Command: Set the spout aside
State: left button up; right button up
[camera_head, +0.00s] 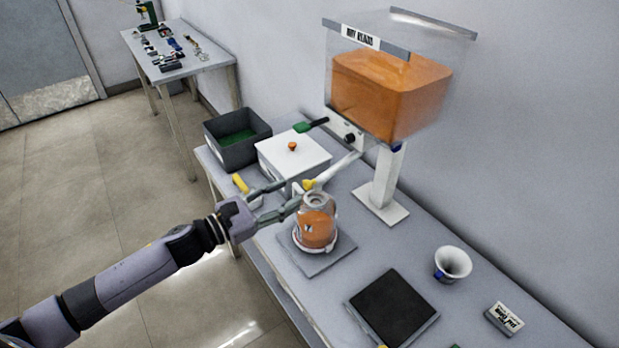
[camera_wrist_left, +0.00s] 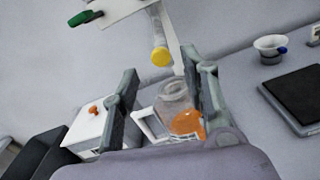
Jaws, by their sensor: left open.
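A pale, see-through tube with a yellow tip, which looks like the spout (camera_head: 337,169), slants down from under the hopper (camera_head: 391,92). In the left wrist view the spout (camera_wrist_left: 158,30) hangs above and beyond my fingers, its yellow end facing me. A clear canister (camera_head: 316,226) with orange contents stands upright on a grey plate (camera_head: 334,262) below it. My left gripper (camera_head: 292,196) is open, just left of the canister and under the yellow tip. In the left wrist view the canister (camera_wrist_left: 174,97) and a white frame-like part show between the fingers. My right gripper is out of view.
A white box (camera_head: 300,150) with an orange knob and a dark bin (camera_head: 237,134) stand at the table's far left end. A dark-topped pad (camera_head: 393,305), a white funnel-like cup (camera_head: 452,264) and a small labelled box (camera_head: 504,318) are at the right. The hopper's white stand (camera_head: 381,203) is behind the canister.

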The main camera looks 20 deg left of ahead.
aim_at(305, 184)
pick_arm(q)
jog(key=p+x, duration=0.1)
jog(key=x, duration=0.5)
jog(key=shift+r+p, duration=0.15)
jog(key=shift+p, duration=0.25)
jog(key=shift+w+d, duration=0.45)
jog(key=shift+w, duration=0.1)
grip_shut()
